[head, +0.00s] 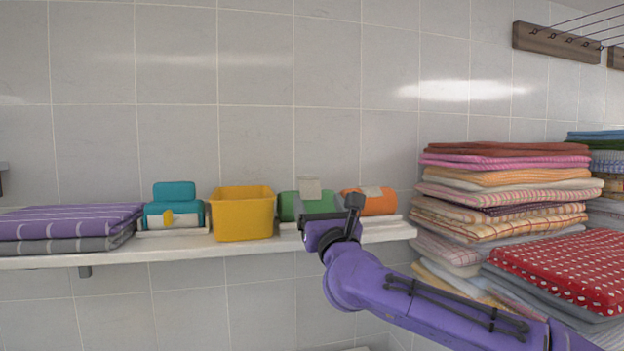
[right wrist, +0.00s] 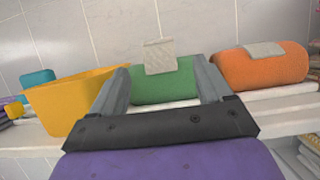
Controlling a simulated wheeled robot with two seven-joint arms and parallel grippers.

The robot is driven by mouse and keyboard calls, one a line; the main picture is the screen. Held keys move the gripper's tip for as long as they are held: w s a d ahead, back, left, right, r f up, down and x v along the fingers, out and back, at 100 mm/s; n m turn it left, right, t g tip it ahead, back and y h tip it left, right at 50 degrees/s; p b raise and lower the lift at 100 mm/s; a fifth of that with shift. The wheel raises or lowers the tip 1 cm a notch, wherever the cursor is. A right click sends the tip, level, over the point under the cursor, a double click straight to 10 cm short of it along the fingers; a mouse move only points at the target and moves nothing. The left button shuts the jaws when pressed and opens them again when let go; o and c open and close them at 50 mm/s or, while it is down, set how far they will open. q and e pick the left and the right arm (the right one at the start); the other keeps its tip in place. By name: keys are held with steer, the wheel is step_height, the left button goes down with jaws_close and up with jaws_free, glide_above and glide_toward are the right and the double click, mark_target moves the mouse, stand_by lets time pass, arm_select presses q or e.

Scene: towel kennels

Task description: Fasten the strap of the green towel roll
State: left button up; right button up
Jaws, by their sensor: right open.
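The green towel roll (head: 287,206) lies on the wall shelf, between a yellow bin and an orange roll. Its pale grey strap (head: 309,188) stands up from the top of the roll, with its free end in the air. In the right wrist view the green roll (right wrist: 165,88) and the raised strap (right wrist: 160,56) show between my fingers. My right gripper (right wrist: 161,72) is open and empty, in front of the roll, with one finger toward each side of it. In the head view my right gripper (head: 326,214) hides part of the roll. My left gripper is not in view.
The yellow bin (head: 243,214) stands close on the left, and the orange roll (head: 379,203) with a pale strap over its top on the right. A teal item (head: 174,191) and purple folded towels (head: 70,222) are farther left. Tall towel stacks (head: 500,200) stand at right.

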mark_target(309, 179)
steer(key=w+r+p, duration=0.1)
steer(key=w+a+r+p, duration=0.1)
steer(key=r+p, duration=0.1)
steer(key=shift+w+a+r, duration=0.1)
steer(key=shift+w+a, duration=0.1)
steer(key=shift+w, duration=0.15)
steer(key=p+x, duration=0.2)
steer(key=x, duration=0.1)
steer(key=f+p+x, duration=0.1)
steer(key=p+x, duration=0.1)
steer(key=shift+w+d+r, duration=0.1)
steer(key=shift+w+d, duration=0.05)
steer(key=shift+w, duration=0.25)
steer(key=shift+w+r, duration=0.1)
steer(key=shift+w, duration=0.05)
steer(key=shift+a, duration=0.25)
